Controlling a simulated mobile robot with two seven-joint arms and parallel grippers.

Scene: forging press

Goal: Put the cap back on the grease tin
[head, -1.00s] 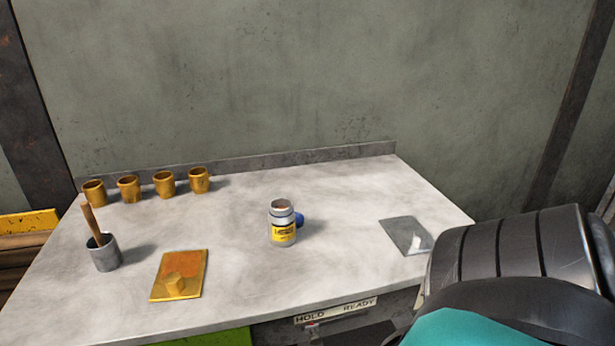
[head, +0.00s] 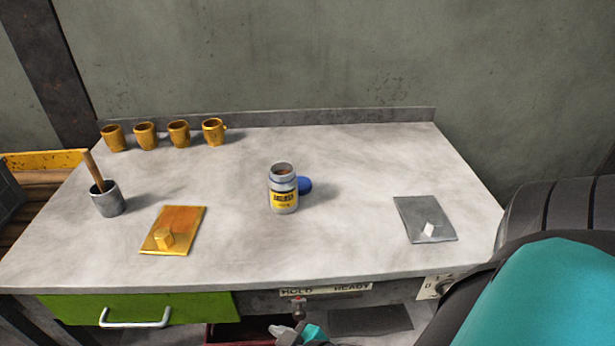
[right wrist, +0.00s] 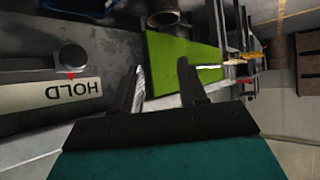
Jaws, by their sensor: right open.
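The grease tin (head: 283,189) stands upright and uncapped near the middle of the table, with a yellow label and its open mouth showing. A blue cap (head: 305,185) rests on the table just behind and to the right of the tin, partly hidden by it. My right gripper shows at the bottom of the head view (head: 302,334), low in front of the table's front edge and well short of the tin. In the right wrist view its two fingers (right wrist: 161,85) are apart with nothing between them. My left gripper is not in view.
Several yellow mugs (head: 179,133) line the back left. A grey pot with a wooden handle (head: 107,200) stands at left. An orange plate (head: 188,219) and a grey plate (head: 407,212) each carry a small block. A green drawer (head: 75,308) and HOLD/READY lever (head: 299,307) are below the front edge.

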